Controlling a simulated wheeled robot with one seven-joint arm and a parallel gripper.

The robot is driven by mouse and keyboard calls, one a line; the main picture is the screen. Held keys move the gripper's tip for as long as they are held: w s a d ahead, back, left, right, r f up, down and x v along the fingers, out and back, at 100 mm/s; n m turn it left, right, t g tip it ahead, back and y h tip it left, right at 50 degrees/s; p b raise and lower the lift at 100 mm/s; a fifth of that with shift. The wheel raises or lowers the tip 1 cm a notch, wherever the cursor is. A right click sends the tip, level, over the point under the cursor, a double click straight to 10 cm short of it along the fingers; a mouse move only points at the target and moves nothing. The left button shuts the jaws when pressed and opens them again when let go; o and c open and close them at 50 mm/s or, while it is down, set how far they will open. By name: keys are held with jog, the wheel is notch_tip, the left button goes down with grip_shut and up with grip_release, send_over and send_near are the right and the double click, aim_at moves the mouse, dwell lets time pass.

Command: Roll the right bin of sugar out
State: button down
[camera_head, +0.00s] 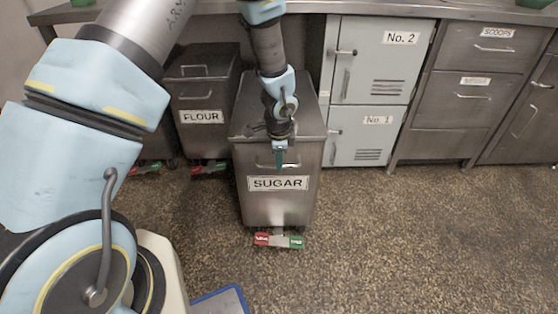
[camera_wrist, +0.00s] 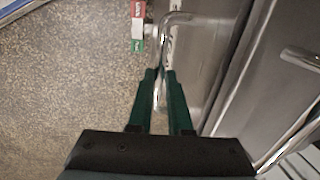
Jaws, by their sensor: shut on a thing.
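The metal bin labelled SUGAR (camera_head: 285,209) stands on the floor, forward of the FLOUR bin and partly clear of the counter. Its front has a bar handle (camera_head: 264,165) above the label. My gripper (camera_head: 279,160) points down at that handle. In the wrist view the green fingers of my gripper (camera_wrist: 160,74) are shut around the handle bar (camera_wrist: 176,19). A red and green foot pedal (camera_head: 279,241) sits at the bin's base; it also shows in the wrist view (camera_wrist: 138,24). The bin's wheels are hidden.
The FLOUR bin (camera_head: 202,136) stands left, under the counter (camera_head: 350,7). Grey lockers No. 2 (camera_head: 370,60) and No. 1 (camera_head: 360,136) stand right of the sugar bin. A blue-edged thing (camera_head: 220,301) lies at the bottom. The speckled floor in front and right is clear.

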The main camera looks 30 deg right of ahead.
jog(key=shift+s, duration=0.1)
jog(key=c, duration=0.8)
grip_release()
jog(key=shift+c, duration=0.2)
jog(key=shift+r, duration=0.1)
notch_tip(320, 180, up, 10)
jog(key=s+p, duration=0.1)
jog(key=shift+s+a+r, duration=0.2)
jog(key=shift+s+a, duration=0.2)
jog(key=shift+a, duration=0.05)
